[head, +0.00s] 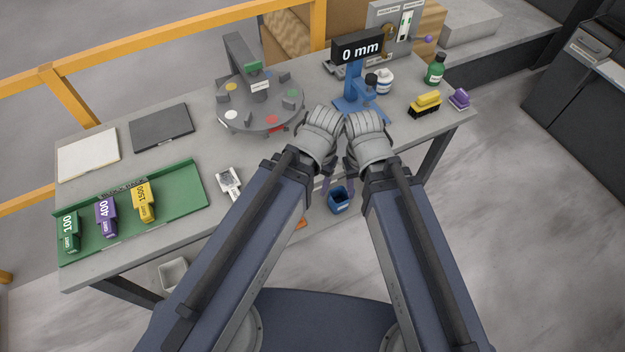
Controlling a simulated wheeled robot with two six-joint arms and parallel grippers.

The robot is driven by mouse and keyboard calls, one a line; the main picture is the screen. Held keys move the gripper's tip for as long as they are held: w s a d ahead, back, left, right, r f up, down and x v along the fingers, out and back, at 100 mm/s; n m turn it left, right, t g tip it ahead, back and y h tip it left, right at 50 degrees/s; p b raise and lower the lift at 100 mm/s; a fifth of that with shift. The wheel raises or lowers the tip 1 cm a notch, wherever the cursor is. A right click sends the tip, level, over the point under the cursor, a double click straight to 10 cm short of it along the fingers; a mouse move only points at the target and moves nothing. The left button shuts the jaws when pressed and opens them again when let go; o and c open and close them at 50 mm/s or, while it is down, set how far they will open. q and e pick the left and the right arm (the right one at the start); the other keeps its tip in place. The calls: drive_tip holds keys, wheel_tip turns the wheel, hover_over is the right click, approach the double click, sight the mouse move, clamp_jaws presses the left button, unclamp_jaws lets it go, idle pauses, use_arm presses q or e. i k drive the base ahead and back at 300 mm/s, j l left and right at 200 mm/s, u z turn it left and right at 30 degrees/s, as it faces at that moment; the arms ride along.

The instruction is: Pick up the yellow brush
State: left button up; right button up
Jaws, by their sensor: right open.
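The yellow brush (425,100), with a yellow block body and dark bristles below, stands on the right part of the stone slab bench in the head view. My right gripper (352,178) is left of and nearer to me than the brush, clear of it. It is open, with its fingers mostly hidden by its own wrist. My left gripper (325,183) is beside it, farther from the brush. Its fingers are mostly hidden too, so I cannot tell its opening. I see nothing held in either gripper.
A purple brush (459,98) and a green bottle (435,69) are near the yellow brush. A blue gauge stand (356,88) with a display and a white jar (384,81) stand left of it. A round turntable (240,118) and green tray (180,206) occupy the left.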

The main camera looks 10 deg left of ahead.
sight(426, 103)
drive_tip(key=i+l, duration=0.9)
drive_tip(key=i, duration=0.05)
